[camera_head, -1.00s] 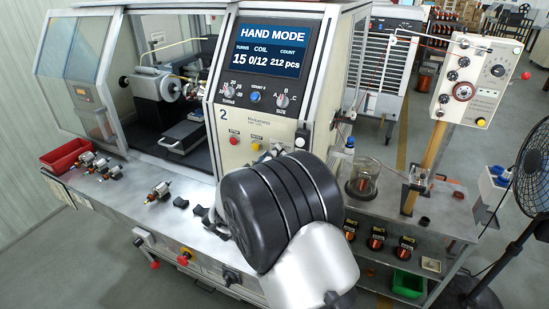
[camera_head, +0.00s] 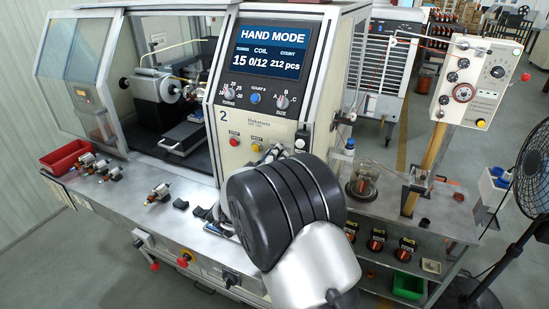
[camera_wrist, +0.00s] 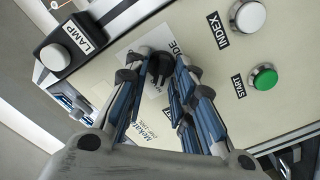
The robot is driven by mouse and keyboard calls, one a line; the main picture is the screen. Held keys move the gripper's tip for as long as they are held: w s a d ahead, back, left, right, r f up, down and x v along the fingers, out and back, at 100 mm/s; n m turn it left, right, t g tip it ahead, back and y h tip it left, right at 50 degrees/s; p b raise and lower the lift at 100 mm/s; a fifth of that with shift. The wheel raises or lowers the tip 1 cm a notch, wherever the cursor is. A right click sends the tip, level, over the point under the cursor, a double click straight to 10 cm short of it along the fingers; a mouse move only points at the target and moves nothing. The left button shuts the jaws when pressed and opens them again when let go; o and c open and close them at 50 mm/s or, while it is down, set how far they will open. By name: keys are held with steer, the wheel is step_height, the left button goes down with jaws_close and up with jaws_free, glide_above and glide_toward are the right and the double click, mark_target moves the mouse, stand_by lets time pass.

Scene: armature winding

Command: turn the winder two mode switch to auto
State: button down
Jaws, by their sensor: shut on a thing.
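The winder two panel (camera_head: 232,165) carries a "2" and a screen (camera_head: 270,49) that reads HAND MODE. The mode switch is a black knob (camera_wrist: 159,68) in the wrist view, with its label partly covered by the fingers. My gripper (camera_wrist: 158,76) has its blue-grey fingers on both sides of this knob and is shut on it. In the head view my gripper (camera_head: 268,154) is at the lower right of the panel. The arm's black wrist hides the switch there, and the knob's pointing direction is unclear.
Close to the fingers in the wrist view are a white LAMP button (camera_wrist: 55,56), a white INDEX button (camera_wrist: 247,15) and a green START button (camera_wrist: 263,76). In the head view, red (camera_head: 234,142) and yellow (camera_head: 256,147) buttons sit just left of the gripper.

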steer(key=shift+m, duration=0.3)
steer(key=m+b, duration=0.3)
steer(key=m, duration=0.1)
steer(key=m+b, duration=0.2)
steer(key=m, duration=0.2)
steer(key=m+b, duration=0.3)
steer(key=m, duration=0.1)
steer(key=shift+s+d+m+b, duration=0.1)
steer(key=shift+d+m+b, duration=0.2)
steer(key=shift+b, duration=0.05)
steer(key=shift+d+m+b, duration=0.1)
steer(key=shift+m+b, duration=1.7)
steer(key=shift+m, duration=0.5)
steer(key=c, duration=1.7)
jaws_free()
